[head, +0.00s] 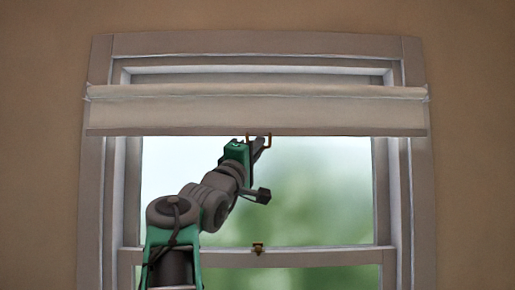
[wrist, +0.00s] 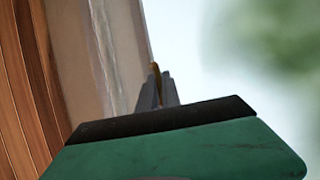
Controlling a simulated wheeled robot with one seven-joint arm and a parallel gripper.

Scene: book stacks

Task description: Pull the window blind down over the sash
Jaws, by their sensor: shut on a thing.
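The window blind (head: 300,111) is a pale cream roller blind across the upper part of the window. Its bottom bar (head: 190,132) hangs level, a little below the top of the glass. A small brass pull (head: 270,141) hangs from the middle of the bar. My gripper (head: 262,143) reaches up from below and is shut on the pull. The wrist view shows the dark fingers (wrist: 157,90) together around the brass piece (wrist: 153,68), partly hiding it. The lower sash (head: 330,258) is well below the blind, with glass uncovered between.
The window frame (head: 90,200) borders both sides, with plain brown wall (head: 40,150) beyond. The space in front of the glass is clear except for my arm.

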